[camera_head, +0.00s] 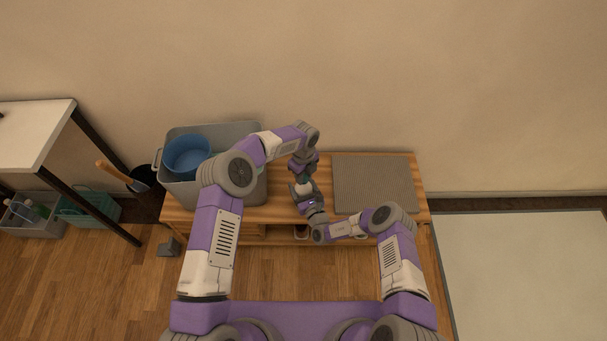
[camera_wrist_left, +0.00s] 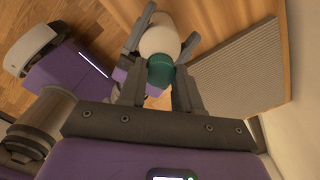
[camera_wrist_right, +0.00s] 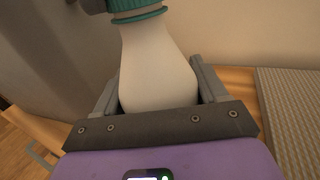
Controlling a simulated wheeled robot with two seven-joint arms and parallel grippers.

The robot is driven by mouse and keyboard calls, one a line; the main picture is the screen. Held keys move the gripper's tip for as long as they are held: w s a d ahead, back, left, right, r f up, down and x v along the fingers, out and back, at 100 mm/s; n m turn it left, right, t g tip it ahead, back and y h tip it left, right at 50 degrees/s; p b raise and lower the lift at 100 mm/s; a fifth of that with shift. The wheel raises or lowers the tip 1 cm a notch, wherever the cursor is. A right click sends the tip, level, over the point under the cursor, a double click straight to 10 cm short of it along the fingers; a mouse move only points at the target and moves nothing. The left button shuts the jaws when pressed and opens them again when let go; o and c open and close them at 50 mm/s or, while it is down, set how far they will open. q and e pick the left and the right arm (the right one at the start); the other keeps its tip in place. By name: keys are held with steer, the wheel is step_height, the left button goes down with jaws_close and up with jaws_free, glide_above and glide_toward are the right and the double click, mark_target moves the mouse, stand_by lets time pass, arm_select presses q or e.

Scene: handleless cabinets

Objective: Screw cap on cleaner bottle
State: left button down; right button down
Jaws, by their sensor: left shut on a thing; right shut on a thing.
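The white cleaner bottle (camera_wrist_right: 155,70) stands between the fingers of my right gripper (camera_wrist_right: 155,88), which is shut on its body. The teal cap (camera_wrist_right: 138,13) sits at the bottle's neck; whether its thread is fully engaged cannot be told. In the left wrist view the cap (camera_wrist_left: 160,72) is between the fingers of my left gripper (camera_wrist_left: 157,85), shut on it, with the white bottle (camera_wrist_left: 160,40) beyond. In the head view my left gripper (camera_head: 302,172) is just above my right gripper (camera_head: 305,192), and only a small white part of the bottle shows between them.
The wooden bench (camera_head: 285,213) is under my grippers. A grey ribbed mat (camera_head: 374,185) lies on its right. A grey tub (camera_head: 232,133) with a blue bucket (camera_head: 187,154) stands on its left. A white-topped table (camera_head: 35,130) and crates (camera_head: 35,222) are at far left.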

arm_select(q)
steer(key=m, duration=0.4)
steer(key=c, duration=0.7)
jaws_free()
step_height(320, 180, up, 12)
